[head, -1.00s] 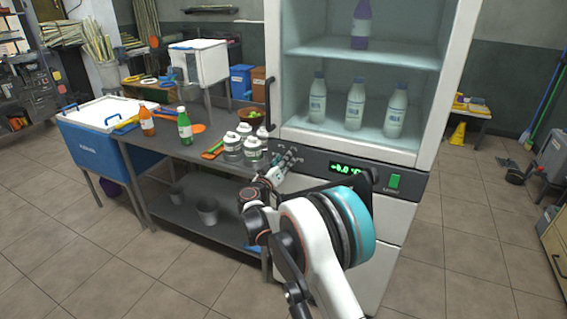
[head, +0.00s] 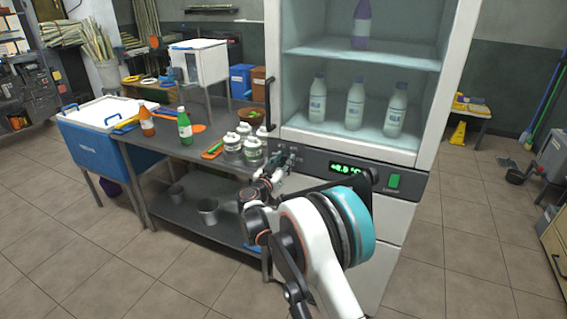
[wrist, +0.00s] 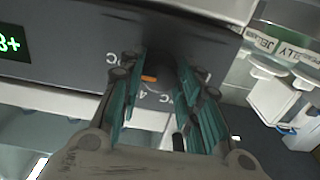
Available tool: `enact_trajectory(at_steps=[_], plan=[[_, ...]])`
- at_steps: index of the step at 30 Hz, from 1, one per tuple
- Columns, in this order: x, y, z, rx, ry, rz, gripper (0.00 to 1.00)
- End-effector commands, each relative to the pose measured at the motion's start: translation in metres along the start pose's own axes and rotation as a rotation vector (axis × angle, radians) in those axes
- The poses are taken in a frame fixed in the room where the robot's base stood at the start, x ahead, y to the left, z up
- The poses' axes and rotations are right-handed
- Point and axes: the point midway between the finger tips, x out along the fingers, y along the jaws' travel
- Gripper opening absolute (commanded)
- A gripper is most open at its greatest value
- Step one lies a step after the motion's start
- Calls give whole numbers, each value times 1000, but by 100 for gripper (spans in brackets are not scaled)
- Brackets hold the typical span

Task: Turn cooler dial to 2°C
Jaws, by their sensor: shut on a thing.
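The cooler (head: 350,155) is a tall white cabinet with a dark control panel (head: 318,163). A green digital display (head: 345,168) on the panel has small digits that are hard to read exactly. It also shows at the left of the wrist view, upside down and cut off (wrist: 12,42). The dark round dial (wrist: 160,72) has an orange mark and printed temperature labels around it. My gripper (wrist: 160,80) is shut on the dial, with a teal-padded finger on each side. In the head view my gripper (head: 283,162) is at the panel's left end and hides the dial.
A green switch (head: 394,181) is on the panel's right. White jars (head: 248,147), a green bottle (head: 184,127) and an orange bottle (head: 147,122) stand on the metal table (head: 180,148) to the left. Milk bottles (head: 355,104) stand inside the cooler.

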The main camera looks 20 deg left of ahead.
Motion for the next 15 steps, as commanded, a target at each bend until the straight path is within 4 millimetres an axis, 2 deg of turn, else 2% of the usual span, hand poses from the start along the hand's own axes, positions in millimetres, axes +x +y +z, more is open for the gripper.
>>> enact_trajectory(at_steps=[12,13,15], plan=[[0,0,2,7,-2,1,8],[0,0,2,7,-2,1,38],[0,0,1,6,-2,1,54]])
